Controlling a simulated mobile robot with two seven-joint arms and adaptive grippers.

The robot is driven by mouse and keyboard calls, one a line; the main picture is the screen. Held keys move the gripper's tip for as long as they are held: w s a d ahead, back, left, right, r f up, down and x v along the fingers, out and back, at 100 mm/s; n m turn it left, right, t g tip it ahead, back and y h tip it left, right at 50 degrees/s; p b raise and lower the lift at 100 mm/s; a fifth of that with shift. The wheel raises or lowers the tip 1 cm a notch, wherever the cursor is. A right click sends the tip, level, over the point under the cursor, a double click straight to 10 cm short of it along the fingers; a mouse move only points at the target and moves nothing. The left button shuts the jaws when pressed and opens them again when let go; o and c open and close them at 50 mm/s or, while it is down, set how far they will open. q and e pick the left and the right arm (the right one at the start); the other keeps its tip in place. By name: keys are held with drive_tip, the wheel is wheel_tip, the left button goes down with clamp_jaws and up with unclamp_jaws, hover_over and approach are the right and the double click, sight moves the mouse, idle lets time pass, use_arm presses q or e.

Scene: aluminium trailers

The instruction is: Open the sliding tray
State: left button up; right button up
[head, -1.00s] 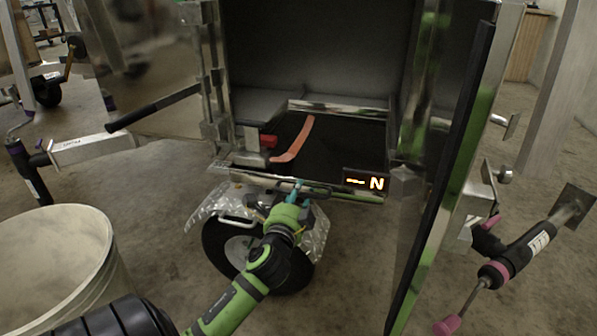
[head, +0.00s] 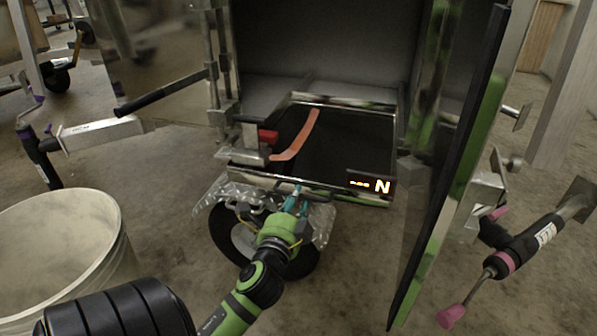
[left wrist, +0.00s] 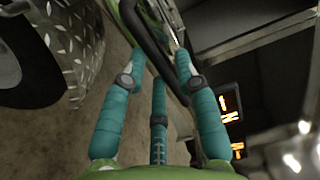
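The sliding tray (head: 345,130) is a black flat tray with a shiny metal rim, low in the open trailer compartment. Its front edge stands out past the compartment opening, above the wheel. A dark handle bar (left wrist: 152,40) runs along its front, and it also shows in the head view (head: 318,193). My left gripper (head: 296,202) is at this bar. In the left wrist view its teal fingers (left wrist: 160,62) are around the bar, which passes between them; exact contact is partly hidden. My right gripper is not in view.
An orange strip (head: 297,138) and a red block (head: 267,136) are at the tray's left. A lit display (head: 371,186) is at its front right. An open door (head: 450,170) stands right; a pale bucket (head: 60,240) stands left. A wheel (head: 232,240) is below.

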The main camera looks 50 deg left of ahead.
use_arm(q)
drive_tip(key=shift+s+d, duration=0.35)
drive_tip(key=shift+s, duration=0.25)
drive_tip(key=shift+f, duration=0.1)
